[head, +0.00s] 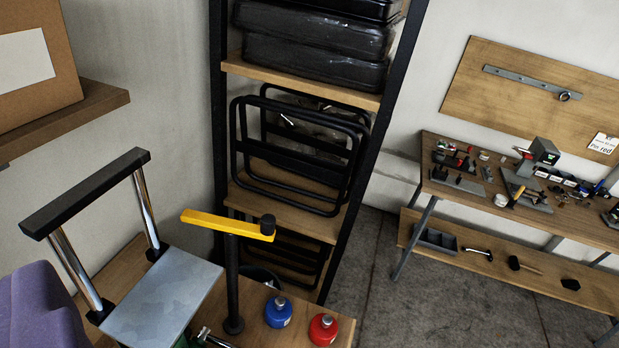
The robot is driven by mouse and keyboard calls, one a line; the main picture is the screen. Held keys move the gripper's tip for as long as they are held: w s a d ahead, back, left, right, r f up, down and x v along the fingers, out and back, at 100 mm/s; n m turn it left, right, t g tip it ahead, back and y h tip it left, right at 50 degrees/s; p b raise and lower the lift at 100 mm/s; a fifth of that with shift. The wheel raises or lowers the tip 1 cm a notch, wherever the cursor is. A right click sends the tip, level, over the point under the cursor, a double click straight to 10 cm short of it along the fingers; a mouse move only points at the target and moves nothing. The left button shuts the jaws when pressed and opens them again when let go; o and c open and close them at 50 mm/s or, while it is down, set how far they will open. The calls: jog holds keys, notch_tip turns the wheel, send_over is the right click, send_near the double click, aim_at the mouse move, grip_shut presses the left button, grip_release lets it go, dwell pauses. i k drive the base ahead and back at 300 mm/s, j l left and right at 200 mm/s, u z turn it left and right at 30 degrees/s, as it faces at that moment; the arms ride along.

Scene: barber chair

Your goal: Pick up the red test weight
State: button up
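The red test weight (323,329) is a rounded red object with a small metal knob on top. It stands upright on a wooden surface (256,338) at the bottom middle of the head view, close to the surface's right edge. A similar blue weight (278,313) stands just to its left and a little farther back. My gripper is not in view, so its position relative to the red weight cannot be told.
A black post with a yellow bar (222,222) rises left of the weights. Left are a metal plate (163,296), a black-topped chrome frame (88,190) and purple cloth (38,310). A rack (222,120) stands behind; a cluttered workbench (560,222) is right, past open floor.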

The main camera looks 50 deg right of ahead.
aim_at(324, 328)
jog(key=z, duration=1.2)
